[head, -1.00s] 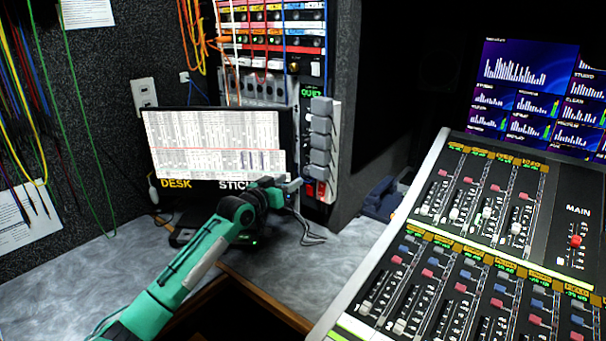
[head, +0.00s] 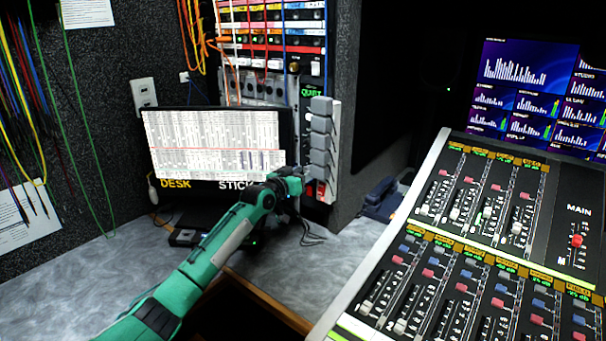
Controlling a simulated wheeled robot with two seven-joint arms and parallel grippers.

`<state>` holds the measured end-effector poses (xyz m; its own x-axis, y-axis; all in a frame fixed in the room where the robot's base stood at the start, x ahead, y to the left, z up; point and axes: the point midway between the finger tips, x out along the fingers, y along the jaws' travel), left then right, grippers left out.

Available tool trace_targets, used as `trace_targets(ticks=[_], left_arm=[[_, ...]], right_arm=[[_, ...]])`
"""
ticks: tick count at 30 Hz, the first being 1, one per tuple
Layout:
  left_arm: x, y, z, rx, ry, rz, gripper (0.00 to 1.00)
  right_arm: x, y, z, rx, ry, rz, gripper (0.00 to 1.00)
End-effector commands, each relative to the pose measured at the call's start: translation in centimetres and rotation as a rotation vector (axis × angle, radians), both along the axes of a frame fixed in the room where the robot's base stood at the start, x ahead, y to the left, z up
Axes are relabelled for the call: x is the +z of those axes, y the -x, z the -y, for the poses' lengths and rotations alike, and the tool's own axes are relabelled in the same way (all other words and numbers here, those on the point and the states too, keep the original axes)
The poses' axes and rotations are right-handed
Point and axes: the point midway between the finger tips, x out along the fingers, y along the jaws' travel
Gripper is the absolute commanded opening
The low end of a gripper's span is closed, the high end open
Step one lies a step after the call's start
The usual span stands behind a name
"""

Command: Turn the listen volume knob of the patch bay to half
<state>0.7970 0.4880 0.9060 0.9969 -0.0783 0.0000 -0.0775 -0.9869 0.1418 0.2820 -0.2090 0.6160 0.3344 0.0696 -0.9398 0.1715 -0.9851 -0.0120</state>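The patch bay (head: 266,32) is in the rack at the top middle, with rows of coloured strips and hanging cables. A small round knob (head: 294,68) sits at its lower right; its marking is too small to read, so I cannot tell its setting or whether it is the listen volume knob. My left gripper (head: 289,174) is well below the patch bay, in front of the lower right corner of the monitor, apart from the knob. Its fingers point away from me and are mostly hidden by its own wrist. My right gripper is not in view.
A monitor (head: 212,145) stands behind my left arm. A column of grey blocks (head: 322,145) with red parts below stands at the right edge of the rack. A blue telephone (head: 383,200) is on the grey desk (head: 335,255). A large mixing console (head: 440,200) fills the right.

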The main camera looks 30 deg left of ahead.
Motion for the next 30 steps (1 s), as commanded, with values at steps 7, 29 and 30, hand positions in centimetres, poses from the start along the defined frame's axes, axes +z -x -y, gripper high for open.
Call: trace_targets(ticks=[7,29,30], left_arm=[[0.0,0.0,0.0,0.0,0.0,0.0,0.02],[0.2,0.0,0.0,0.0,0.338,-0.029,0.02],[0.2,0.0,0.0,0.001,0.376,-0.032,0.02]], right_arm=[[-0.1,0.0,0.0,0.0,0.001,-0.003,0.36],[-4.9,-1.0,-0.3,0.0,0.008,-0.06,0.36],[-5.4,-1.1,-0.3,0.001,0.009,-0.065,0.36]])
